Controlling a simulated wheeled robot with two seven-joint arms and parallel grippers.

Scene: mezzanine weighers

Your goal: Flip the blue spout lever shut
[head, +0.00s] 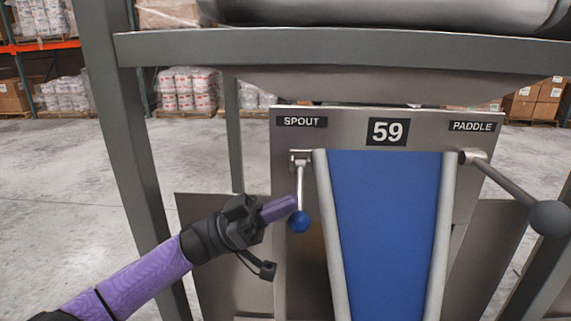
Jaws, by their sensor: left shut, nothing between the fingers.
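The blue spout lever is a thin metal rod ending in a blue ball (299,221). It hangs down from a pivot (300,158) under the SPOUT label (302,121) on the grey panel. My left gripper (292,203) is shut and empty, its purple fingertips at the lower rod just above and left of the ball. I cannot tell whether they touch. My right gripper is not in view.
A blue chute (385,230) with pale side rails fills the panel's middle. A paddle lever with a grey ball (550,218) slants down at the right. A grey post (120,120) stands left, near my left arm.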

